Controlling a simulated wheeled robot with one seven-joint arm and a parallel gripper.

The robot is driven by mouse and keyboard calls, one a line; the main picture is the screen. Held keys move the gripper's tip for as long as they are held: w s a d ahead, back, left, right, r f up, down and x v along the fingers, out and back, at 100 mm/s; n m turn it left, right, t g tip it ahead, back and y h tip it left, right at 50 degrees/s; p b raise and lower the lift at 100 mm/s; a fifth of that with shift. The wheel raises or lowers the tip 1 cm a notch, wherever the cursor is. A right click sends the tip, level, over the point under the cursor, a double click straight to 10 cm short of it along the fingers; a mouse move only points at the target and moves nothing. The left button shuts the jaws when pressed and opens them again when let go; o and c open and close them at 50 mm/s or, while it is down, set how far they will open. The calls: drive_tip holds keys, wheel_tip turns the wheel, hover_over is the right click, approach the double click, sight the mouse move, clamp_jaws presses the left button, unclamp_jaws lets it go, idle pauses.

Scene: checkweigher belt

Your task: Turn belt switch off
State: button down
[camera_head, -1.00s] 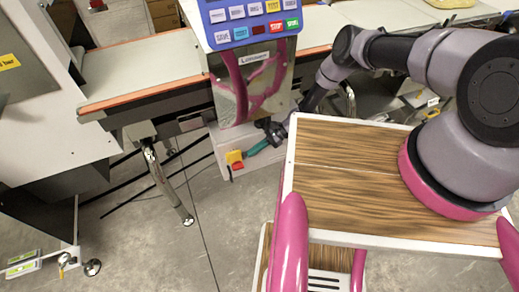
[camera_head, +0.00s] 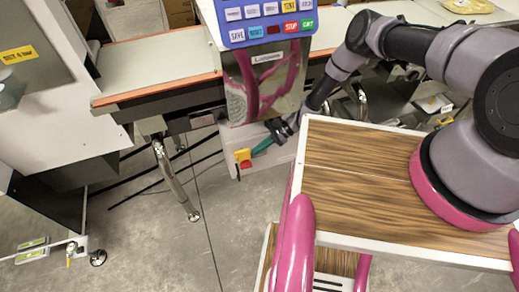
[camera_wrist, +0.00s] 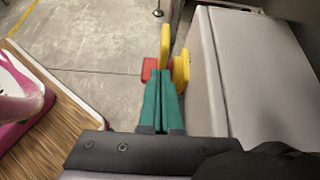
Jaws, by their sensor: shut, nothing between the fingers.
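The belt switch (camera_head: 243,158) is a small yellow and red part on the side of the white box below the control panel. In the wrist view the switch (camera_wrist: 180,69) shows a yellow round base and an upright yellow piece, with a red piece (camera_wrist: 149,69) to its left. My gripper (camera_wrist: 164,84) has green fingers that are closed together, with nothing between them. The fingertips are right at the yellow piece; whether they touch it I cannot tell. In the head view my gripper (camera_head: 262,147) comes from the right and ends beside the switch.
The control panel (camera_head: 266,18) with coloured buttons stands above the switch. The belt (camera_head: 160,62) runs to the left, its support leg (camera_head: 172,175) standing on the floor. The grey box wall (camera_wrist: 265,80) is close to the right of my fingers. Open floor (camera_wrist: 105,65) lies left.

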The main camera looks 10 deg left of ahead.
drive_tip(key=w+d+r, duration=0.1)
drive_tip(key=w+d, duration=0.6)
drive_tip(key=d, duration=0.5)
drive_tip(key=shift+w+d+r, duration=0.2)
drive_tip(key=shift+w+r, duration=0.1)
drive_tip(key=shift+r, duration=0.05)
